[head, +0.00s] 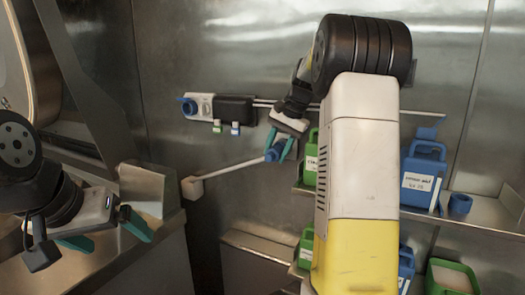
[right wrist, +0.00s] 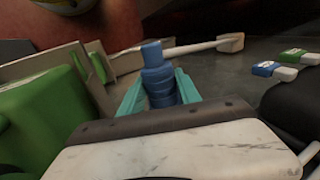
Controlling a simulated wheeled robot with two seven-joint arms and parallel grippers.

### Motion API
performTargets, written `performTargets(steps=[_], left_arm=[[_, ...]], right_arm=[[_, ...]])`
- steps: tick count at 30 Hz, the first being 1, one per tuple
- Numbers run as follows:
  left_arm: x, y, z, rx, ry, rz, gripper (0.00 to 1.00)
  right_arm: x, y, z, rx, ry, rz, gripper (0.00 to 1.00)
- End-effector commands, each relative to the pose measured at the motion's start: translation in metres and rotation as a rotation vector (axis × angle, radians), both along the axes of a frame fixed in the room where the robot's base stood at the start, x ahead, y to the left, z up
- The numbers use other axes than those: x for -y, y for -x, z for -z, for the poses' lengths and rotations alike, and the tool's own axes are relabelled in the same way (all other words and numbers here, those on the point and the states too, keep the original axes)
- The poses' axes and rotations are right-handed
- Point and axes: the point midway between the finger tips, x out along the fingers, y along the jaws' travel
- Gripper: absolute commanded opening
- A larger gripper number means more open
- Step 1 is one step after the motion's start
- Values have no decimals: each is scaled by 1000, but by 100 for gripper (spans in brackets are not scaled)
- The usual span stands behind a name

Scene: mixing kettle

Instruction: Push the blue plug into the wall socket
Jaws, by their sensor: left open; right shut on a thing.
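The blue plug (head: 271,154) is clamped between the teal fingers of my right gripper (head: 280,149), in front of the metal wall. In the right wrist view the blue plug (right wrist: 158,72) stands up between both fingers (right wrist: 160,92). The blue round wall socket (head: 188,105) is on the left end of a white wall unit, up and left of the plug and apart from it. The socket is not clearly seen in the right wrist view. My left gripper (head: 106,234) is open and empty at the lower left, away from the plug.
A white cable (head: 232,168) runs from the plug to a white wall box (head: 192,187). A black box (head: 237,110) with green and blue tags adjoins the socket unit. A blue canister (head: 423,176) and green containers (head: 310,160) stand on shelves to the right.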

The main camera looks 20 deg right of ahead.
Motion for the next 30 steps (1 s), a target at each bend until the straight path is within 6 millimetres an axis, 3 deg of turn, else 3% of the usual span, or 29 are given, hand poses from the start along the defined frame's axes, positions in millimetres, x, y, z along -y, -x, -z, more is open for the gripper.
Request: performTargets(steps=[30], left_arm=[[0,0,0,0,0,0,91]], right_arm=[[-36,40,0,-1,-1,0,0]])
